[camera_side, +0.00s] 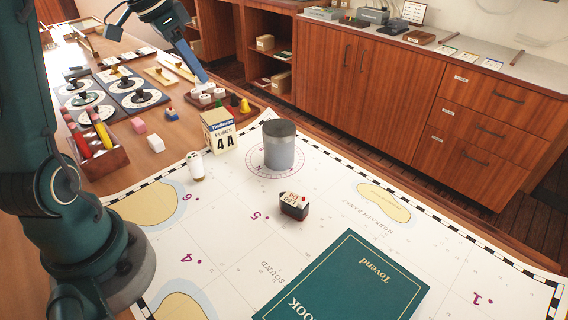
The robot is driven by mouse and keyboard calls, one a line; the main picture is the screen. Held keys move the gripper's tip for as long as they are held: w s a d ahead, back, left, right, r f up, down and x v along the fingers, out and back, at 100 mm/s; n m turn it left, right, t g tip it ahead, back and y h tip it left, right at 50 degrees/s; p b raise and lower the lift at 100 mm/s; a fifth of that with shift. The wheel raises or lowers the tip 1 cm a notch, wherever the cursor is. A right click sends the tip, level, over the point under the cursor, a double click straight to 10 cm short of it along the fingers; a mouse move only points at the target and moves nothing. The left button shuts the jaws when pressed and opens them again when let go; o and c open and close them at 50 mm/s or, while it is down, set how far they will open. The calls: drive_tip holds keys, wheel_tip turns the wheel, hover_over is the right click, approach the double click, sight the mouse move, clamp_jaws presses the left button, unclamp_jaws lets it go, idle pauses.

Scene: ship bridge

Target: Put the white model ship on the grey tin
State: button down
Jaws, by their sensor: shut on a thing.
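The grey tin (280,148) stands upright on the chart, with a dark top and nothing on it. My gripper (204,84) is at the upper left, pointing down just above the brown tray of small pieces, well to the left of the tin and farther back. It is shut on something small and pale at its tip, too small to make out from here. I cannot clearly pick out the white model ship; the held thing may be it. A small whitish upright object (196,166) stands on the chart, left of the tin.
A calendar block (218,131) stands close left of the tin, and a dark-and-white block (294,206) lies in front. The green book (347,284) covers the front. The brown tray (262,112) holds white and coloured pieces. Chart right of the tin is clear.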

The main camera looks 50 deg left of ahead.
drive_tip(key=w+d+r+m+h, duration=0.1)
drive_tip(key=d+r+m, duration=0.2)
drive_tip(key=d+r, duration=0.15)
approach(284, 128)
drive_tip(key=shift+w+d+f, duration=0.1)
drive_tip(key=shift+w+d, duration=0.05)
drive_tip(key=shift+w, duration=0.3)
drive_tip(key=shift+w+d+f, duration=0.1)
drive_tip(key=shift+w+d, duration=0.05)
drive_tip(key=shift+w, duration=0.3)
drive_tip(key=shift+f, duration=2)
drive_tip(key=shift+f, duration=0.1)
drive_tip(key=c, duration=0.5)
unclamp_jaws()
drive_tip(key=shift+c, duration=0.2)
